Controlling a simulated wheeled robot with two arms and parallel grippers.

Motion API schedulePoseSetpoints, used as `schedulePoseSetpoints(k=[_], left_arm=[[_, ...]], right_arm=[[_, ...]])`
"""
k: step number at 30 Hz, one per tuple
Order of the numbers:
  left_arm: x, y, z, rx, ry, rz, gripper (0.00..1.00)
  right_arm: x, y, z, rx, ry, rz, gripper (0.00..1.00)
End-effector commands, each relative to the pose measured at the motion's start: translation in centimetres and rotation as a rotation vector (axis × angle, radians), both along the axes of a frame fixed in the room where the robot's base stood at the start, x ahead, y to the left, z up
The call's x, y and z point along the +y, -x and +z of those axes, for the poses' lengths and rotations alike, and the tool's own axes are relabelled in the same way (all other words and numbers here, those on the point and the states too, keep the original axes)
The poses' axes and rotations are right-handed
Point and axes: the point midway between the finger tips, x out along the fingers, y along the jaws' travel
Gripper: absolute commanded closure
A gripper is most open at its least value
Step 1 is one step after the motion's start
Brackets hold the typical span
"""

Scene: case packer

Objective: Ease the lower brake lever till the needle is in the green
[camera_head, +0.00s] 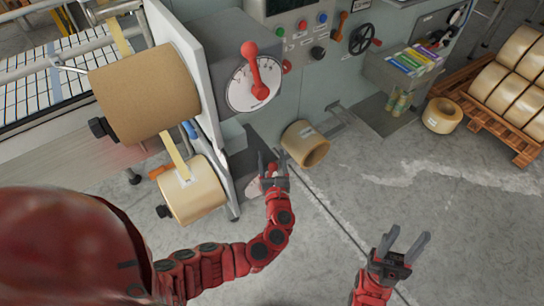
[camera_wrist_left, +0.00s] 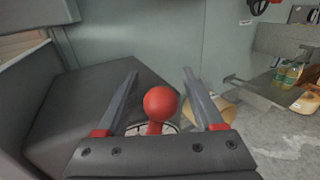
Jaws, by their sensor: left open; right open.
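The lower brake lever's red ball knob (camera_wrist_left: 160,103) shows in the left wrist view, between the two fingers of my left gripper (camera_wrist_left: 160,76). The fingers are apart, with a gap on both sides of the knob. A strip of the pale lower dial (camera_wrist_left: 172,128) shows behind the knob; its needle and green zone are hidden. In the head view my left gripper (camera_head: 272,160) covers most of this lever. The upper lever (camera_head: 251,66) stands in front of its white dial (camera_head: 240,95). My right gripper (camera_head: 407,240) is open and empty above the floor.
A large brown roll (camera_head: 145,90) and a smaller tape roll (camera_head: 192,190) hang left of the levers. A loose roll (camera_head: 306,146) lies on the floor beyond my left gripper. A pallet (camera_head: 487,112) with rolls stands at right. Floor around my right gripper is clear.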

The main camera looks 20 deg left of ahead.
Motion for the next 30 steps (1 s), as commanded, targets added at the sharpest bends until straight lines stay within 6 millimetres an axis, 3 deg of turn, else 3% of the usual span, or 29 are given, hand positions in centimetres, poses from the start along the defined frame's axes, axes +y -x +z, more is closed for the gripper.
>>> schedulePoseSetpoints(k=[4, 15, 16, 30], left_arm=[[-0.05, 0.01, 0.0, 0.0, 0.0, -0.001, 0.31], [-0.1, 0.02, 0.02, 0.0, 0.001, -0.002, 0.98], [-0.1, 0.02, 0.02, 0.0, 0.001, -0.002, 1.0], [-0.12, 0.02, 0.03, 0.0, 0.001, -0.002, 1.0]], right_arm=[[0.0, 0.0, -0.02, 0.0, 0.0, 0.0, 0.5], [0.0, -0.01, -0.02, 0.0, 0.0, 0.0, 0.5], [0.0, 0.0, -0.02, 0.0, 0.0, 0.0, 0.5], [0.0, 0.0, -0.01, 0.0, 0.0, 0.0, 0.5]])
